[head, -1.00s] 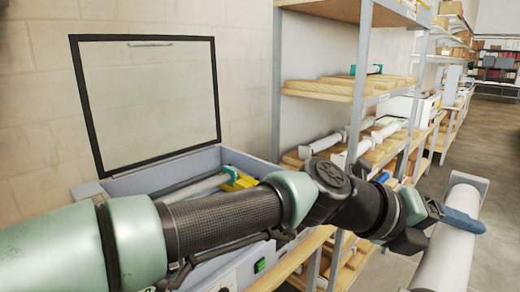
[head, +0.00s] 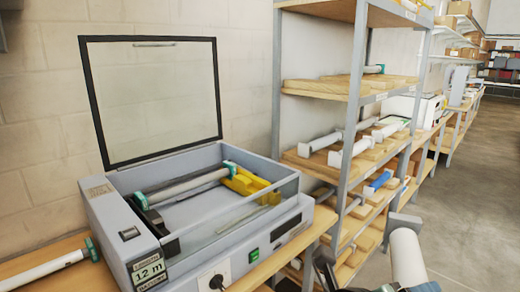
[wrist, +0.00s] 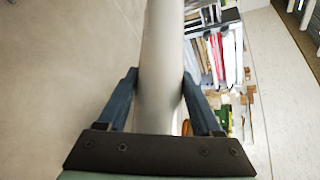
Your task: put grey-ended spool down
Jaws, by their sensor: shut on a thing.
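The grey-ended spool is a white roll (head: 408,256) with a square grey end plate (head: 403,222), at the lower right of the head view. In the wrist view its pale tube (wrist: 162,60) runs up between the two blue fingers. My gripper (wrist: 161,95) is shut on the tube and holds it in the air. The spool's lower end is cut off in the head view. Most of my gripper is outside the head view.
A shelf rack (head: 352,95) with wooden cradles holds grey-ended rolls (head: 322,143) and a blue roll (head: 378,182). The open laminator (head: 205,215) holds a green-ended roll (head: 185,187). Another green-ended roll (head: 45,268) lies on the bench. Floor (head: 465,205) is clear at right.

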